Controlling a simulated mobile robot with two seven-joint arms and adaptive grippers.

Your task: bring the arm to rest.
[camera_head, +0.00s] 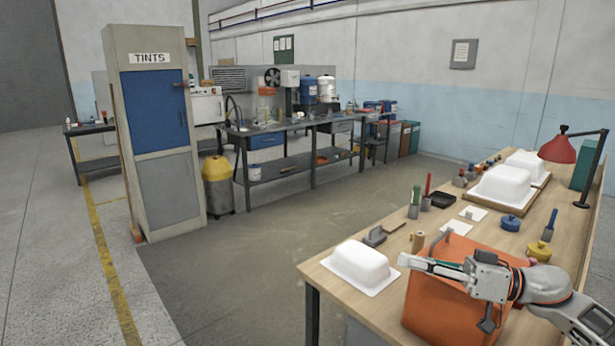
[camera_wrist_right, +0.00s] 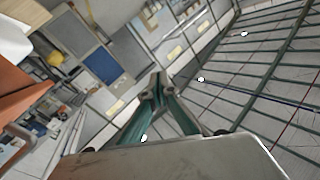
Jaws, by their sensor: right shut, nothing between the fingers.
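My right arm comes in from the right edge of the head view, over the near end of the wooden workbench (camera_head: 330,263). My right gripper (camera_head: 404,260) points left, above an orange box-like thing (camera_head: 440,312), and is shut and empty. In the right wrist view the green fingers of the gripper (camera_wrist_right: 156,88) meet at their tips with nothing between them. Behind them the wrist view shows the room tilted, with walls and ceiling beams. My left gripper is in neither view.
A white tub shell (camera_head: 361,264) lies on the workbench just left of my gripper; larger white shells (camera_head: 500,186) lie farther back. Open floor lies left of the bench.

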